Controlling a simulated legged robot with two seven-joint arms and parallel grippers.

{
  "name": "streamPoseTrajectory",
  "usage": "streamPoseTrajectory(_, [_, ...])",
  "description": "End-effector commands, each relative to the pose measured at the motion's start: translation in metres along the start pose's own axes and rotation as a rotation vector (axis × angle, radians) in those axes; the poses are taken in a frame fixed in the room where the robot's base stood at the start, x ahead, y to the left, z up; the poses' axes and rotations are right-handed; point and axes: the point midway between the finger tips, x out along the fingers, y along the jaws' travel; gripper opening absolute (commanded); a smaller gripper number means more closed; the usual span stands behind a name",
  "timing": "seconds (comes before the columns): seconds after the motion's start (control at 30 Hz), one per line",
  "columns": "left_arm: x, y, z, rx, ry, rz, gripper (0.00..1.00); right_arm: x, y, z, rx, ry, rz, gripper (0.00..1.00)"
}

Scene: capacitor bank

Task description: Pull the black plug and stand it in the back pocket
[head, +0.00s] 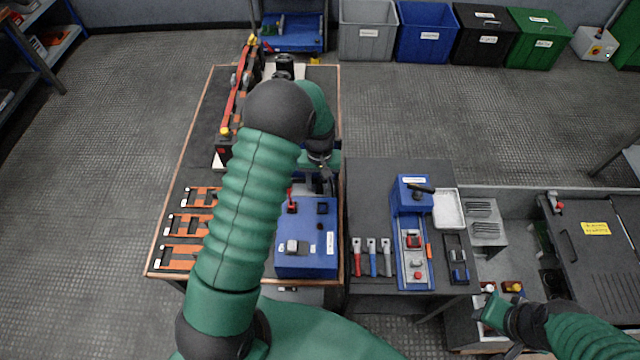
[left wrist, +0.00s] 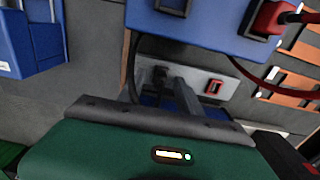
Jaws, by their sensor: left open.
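The blue box (head: 305,262) stands on the left table's front right, with a red plug (head: 292,207) upright in one pocket. A black-rimmed pocket (head: 323,208) beside it looks empty; the box's top also shows in the left wrist view (left wrist: 215,25). My left gripper (head: 322,183) is open just behind the box. In the left wrist view, a black plug (left wrist: 160,75) seems to sit in a pale panel beyond the fingers, beside a red-rimmed socket (left wrist: 214,87). My gripper body hides part of the panel. My right gripper (head: 490,312) is at lower right, its jaws unclear.
Orange-and-black holders (head: 180,256) lie at the table's left. A red-and-black bar assembly (head: 238,90) stands farther back. The right table (head: 372,185) holds a blue fixture (head: 410,195) and several tools. A red cable (left wrist: 245,75) hangs near the panel.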

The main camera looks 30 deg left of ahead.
Motion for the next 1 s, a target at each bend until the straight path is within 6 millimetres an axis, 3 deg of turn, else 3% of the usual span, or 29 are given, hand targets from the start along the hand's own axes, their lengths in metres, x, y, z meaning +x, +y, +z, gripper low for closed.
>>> streamPoseTrajectory(0.17, [0.0004, 0.0, 0.0, 0.0, 0.0, 0.0, 0.39, 0.0003, 0.0, 0.0001, 0.0, 0.0, 0.0, 0.39])
streamPoseTrajectory(0.47, [0.0004, -0.0001, 0.0002, 0.0, -0.001, 0.0, 0.0, 0.0003, 0.0, 0.0001, 0.0, 0.0, 0.0, 0.39])
streamPoseTrajectory(1.0, [0.0004, -0.0002, 0.0003, 0.0, -0.001, 0.0, 0.0, 0.0003, 0.0, 0.0001, 0.0, 0.0, 0.0, 0.39])
